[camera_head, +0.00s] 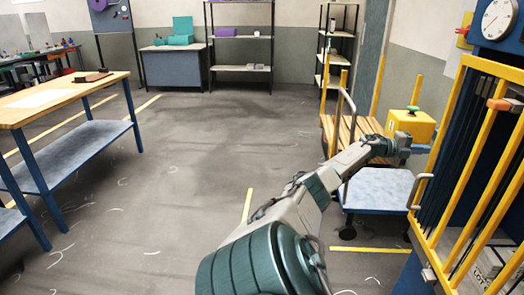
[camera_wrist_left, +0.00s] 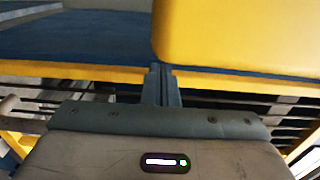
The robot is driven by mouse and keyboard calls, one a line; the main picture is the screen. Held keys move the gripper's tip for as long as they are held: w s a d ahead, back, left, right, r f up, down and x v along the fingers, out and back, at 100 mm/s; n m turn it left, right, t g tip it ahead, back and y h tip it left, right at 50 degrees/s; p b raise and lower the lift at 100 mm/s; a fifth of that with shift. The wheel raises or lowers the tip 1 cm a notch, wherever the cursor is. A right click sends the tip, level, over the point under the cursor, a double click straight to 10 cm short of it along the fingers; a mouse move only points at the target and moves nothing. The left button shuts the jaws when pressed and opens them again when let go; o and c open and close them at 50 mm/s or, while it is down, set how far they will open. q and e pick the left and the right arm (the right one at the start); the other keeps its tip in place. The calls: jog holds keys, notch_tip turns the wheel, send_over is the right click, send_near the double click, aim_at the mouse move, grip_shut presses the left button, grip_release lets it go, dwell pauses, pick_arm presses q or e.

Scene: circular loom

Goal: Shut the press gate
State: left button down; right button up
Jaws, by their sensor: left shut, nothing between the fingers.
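The press gate (camera_head: 437,160), a frame of yellow bars, stands upright at the right edge of the head view. A grey handle (camera_head: 418,190) sits on its left side. I cannot tell from this angle how far the gate stands from the press frame. My left gripper (camera_head: 426,149) reaches in from the left and is close to the gate's left side in the picture; contact cannot be told. Its fingers (camera_wrist_left: 161,84) are shut and empty in the left wrist view, in front of a blue surface with a yellow edge. My right gripper is not in view.
A yellow box (camera_head: 412,125) with a green knob is just behind my left gripper. A blue-topped cart (camera_head: 380,190) stands below my forearm. The blue press (camera_head: 502,48) with a round gauge is at far right. A wooden workbench (camera_head: 60,95) stands left; the middle floor is clear.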

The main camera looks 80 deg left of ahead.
pick_arm(q)
jog(key=shift+w+d, duration=0.1)
jog(key=shift+w, duration=0.85)
